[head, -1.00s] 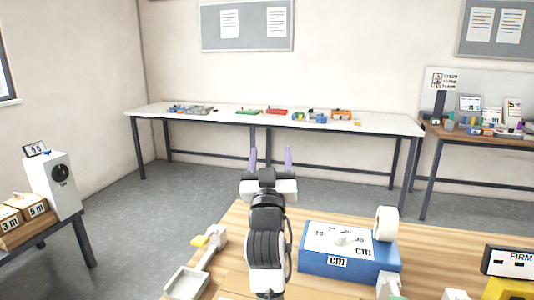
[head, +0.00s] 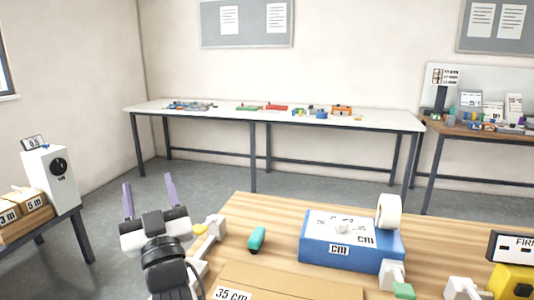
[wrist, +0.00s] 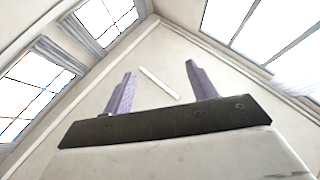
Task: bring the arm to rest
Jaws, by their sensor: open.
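My gripper (head: 149,197) is in the left part of the head view, raised beyond the left end of the wooden workbench (head: 283,222). Its two purple fingers stand apart and point up and away, with nothing between them. The wrist view also shows the open, empty fingers (wrist: 160,92), pointing toward the upper wall and ceiling, with windows on both sides. My arm passes in front of the workbench's left edge and hides part of a white and yellow device there.
On the workbench are a blue box marked cm (head: 350,240) with a white roll (head: 388,217), a green object (head: 257,239), a cardboard sheet labelled 35 cm (head: 290,285) and a yellow FIRM device (head: 512,280). A side table with a white dial box (head: 50,178) stands left. A long white table (head: 280,119) stands behind.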

